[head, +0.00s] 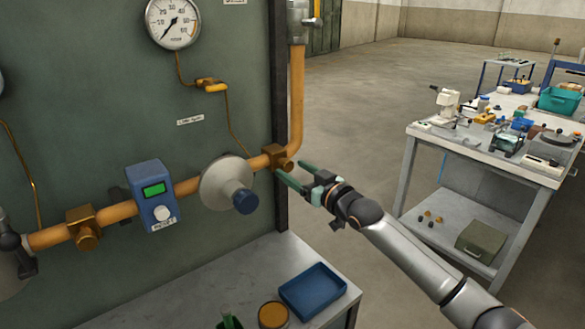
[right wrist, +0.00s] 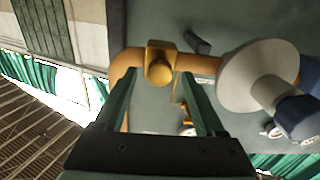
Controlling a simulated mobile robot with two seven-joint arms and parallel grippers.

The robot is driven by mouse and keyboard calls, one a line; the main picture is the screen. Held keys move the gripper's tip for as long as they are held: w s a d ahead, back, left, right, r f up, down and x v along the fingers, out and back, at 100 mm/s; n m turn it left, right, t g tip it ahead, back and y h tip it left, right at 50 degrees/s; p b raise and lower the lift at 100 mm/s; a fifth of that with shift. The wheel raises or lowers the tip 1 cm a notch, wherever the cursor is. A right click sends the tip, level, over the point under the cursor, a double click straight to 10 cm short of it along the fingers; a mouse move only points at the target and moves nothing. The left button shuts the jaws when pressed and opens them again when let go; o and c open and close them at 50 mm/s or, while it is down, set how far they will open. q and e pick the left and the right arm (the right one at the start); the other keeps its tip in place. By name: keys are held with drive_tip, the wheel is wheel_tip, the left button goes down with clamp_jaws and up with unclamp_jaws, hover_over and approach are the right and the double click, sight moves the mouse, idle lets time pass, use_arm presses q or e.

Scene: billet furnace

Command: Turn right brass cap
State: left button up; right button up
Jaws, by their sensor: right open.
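The right brass cap (head: 286,163) sits on a brass fitting at the right end of the horizontal orange pipe, near the panel's edge. In the right wrist view the round cap (right wrist: 159,72) faces me at the top centre. My right gripper (head: 293,172) is open, with its green fingers pointing at the cap. In the right wrist view its fingertips (right wrist: 158,75) appear on either side of the cap, with gaps; whether they reach around it in depth I cannot tell. My left gripper is not identifiable in view.
A grey disc with a blue knob (head: 245,201) stands out left of the cap. A blue display box (head: 152,195) and another brass fitting (head: 86,229) are farther left. A blue tray (head: 313,291) lies below on the bench. A cluttered worktable (head: 408,180) stands at right.

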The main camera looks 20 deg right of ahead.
drive_tip(key=shift+w+a, duration=0.25)
drive_tip(key=shift+w, duration=0.3)
drive_tip(key=shift+c, duration=0.2)
clamp_jaws()
